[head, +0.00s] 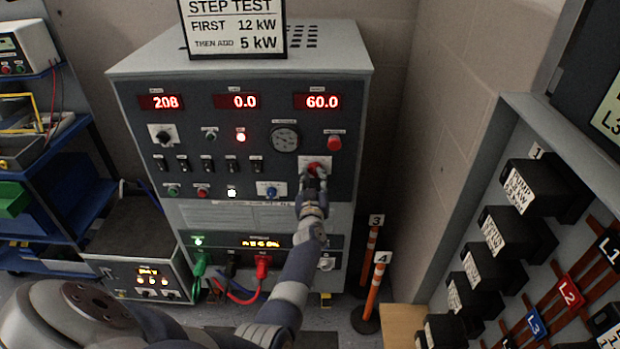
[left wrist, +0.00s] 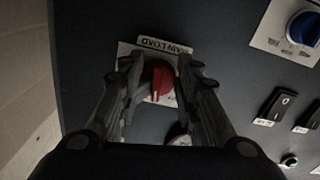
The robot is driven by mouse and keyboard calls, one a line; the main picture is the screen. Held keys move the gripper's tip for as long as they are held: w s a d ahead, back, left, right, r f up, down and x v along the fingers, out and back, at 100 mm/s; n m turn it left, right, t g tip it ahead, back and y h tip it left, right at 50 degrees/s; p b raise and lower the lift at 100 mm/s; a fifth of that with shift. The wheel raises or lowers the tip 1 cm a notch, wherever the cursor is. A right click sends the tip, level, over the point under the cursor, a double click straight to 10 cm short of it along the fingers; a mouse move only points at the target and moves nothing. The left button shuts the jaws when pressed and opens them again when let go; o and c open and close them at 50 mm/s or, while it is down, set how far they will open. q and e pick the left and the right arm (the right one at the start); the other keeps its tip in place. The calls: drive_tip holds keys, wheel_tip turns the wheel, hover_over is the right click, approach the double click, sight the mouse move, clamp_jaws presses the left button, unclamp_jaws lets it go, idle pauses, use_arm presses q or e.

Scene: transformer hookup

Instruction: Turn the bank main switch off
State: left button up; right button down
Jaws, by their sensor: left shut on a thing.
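The main load switch is a red rotary knob (left wrist: 157,80) on a pale plate (left wrist: 127,50) labelled "MAIN LOAD", partly covered. In the head view the red knob (head: 316,167) shows at the lower right of the dark panel of the grey load bank (head: 240,75). My left gripper (head: 314,172) reaches up to it from below. In the left wrist view the fingers of my left gripper (left wrist: 155,85) stand on either side of the knob, shut on it. My right gripper is not in view.
Red displays (head: 239,101) read 208, 0.0 and 60.0. A blue knob (head: 270,190), a row of black rocker switches (head: 207,163) and a red button (head: 334,142) are near the switch. Orange posts (head: 376,285) stand right of the bank. Black breakers (head: 515,232) line the right side.

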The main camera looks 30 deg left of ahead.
use_arm(q)
drive_tip(key=shift+s+a+r+n, duration=0.15)
drive_tip(key=shift+a+n, duration=0.1)
drive_tip(key=shift+a, duration=0.2)
drive_tip(key=shift+s+a+r+n, duration=0.15)
drive_tip(key=shift+a+n, duration=0.1)
drive_tip(key=shift+a, duration=0.15)
drive_tip(key=shift+w+d+r+n+b, duration=0.1)
drive_tip(key=shift+n+b, duration=0.25)
drive_tip(key=shift+n, duration=1.2)
drive_tip(key=shift+w+d+r+n+b, duration=0.1)
drive_tip(key=shift+n+b, duration=0.2)
drive_tip(key=shift+n, duration=1.25)
drive_tip(key=o, duration=1.1)
drive_tip(key=shift+a+f, duration=0.15)
drive_tip(key=shift+f, duration=0.1)
